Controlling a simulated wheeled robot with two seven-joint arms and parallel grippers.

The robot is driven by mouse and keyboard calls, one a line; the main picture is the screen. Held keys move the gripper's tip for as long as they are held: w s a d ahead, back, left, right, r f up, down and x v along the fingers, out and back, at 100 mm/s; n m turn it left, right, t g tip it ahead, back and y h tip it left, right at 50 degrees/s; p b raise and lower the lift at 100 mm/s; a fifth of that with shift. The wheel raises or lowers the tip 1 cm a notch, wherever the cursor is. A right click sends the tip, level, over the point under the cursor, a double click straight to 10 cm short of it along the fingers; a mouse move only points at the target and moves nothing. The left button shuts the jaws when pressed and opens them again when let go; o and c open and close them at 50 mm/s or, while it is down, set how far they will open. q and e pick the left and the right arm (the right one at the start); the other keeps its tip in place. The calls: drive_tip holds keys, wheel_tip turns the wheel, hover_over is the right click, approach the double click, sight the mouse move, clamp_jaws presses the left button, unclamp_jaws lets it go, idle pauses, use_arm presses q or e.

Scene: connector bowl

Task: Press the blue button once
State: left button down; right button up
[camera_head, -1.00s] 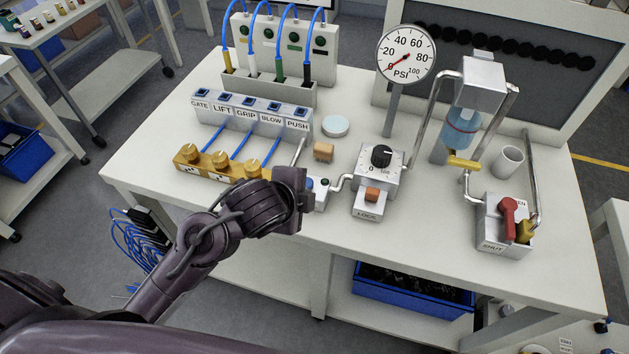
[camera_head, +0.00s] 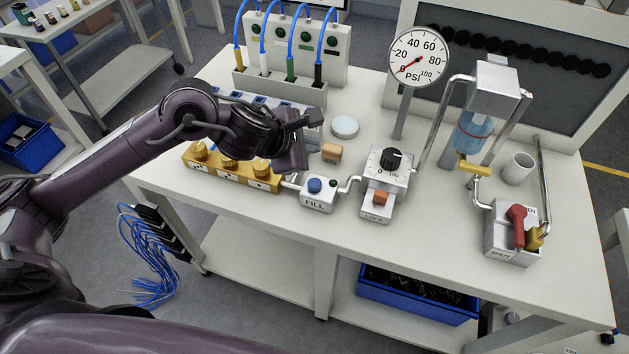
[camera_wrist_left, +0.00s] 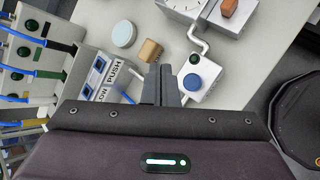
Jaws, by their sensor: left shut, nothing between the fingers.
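The blue button (camera_head: 315,185) is a round cap on the white box labelled FILL (camera_head: 318,202), at the middle of the table's front edge. In the left wrist view the blue button (camera_wrist_left: 193,82) lies just right of the fingertips. My left gripper (camera_head: 297,165) is shut and empty, above and slightly left of the FILL box, apart from the button. Its closed fingers (camera_wrist_left: 161,85) show in the left wrist view. A small dark round piece (camera_head: 333,183) sits beside the button on the box. My right gripper is not in view.
The LOCK box with a black dial (camera_head: 391,158) and orange block (camera_head: 380,198) stands right of the button. A wooden cube (camera_head: 332,152) and a pale disc (camera_head: 345,127) lie behind. Brass valves (camera_head: 230,168) are at the left. A pressure gauge (camera_head: 418,58) rises behind.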

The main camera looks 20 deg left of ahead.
use_arm(q)
drive_tip(key=shift+f, duration=0.1)
drive_tip(key=b, duration=0.6)
hover_over(311, 185)
wheel_tip(311, 185, down, 8)
drive_tip(key=shift+r, duration=0.1)
drive_tip(key=shift+f+b, duration=0.5)
drive_tip(key=shift+b, duration=0.1)
drive_tip(key=shift+r, duration=0.1)
idle(0.4)
idle(0.9)
drive_tip(key=shift+f+b, duration=0.45)
drive_tip(key=shift+b, duration=0.15)
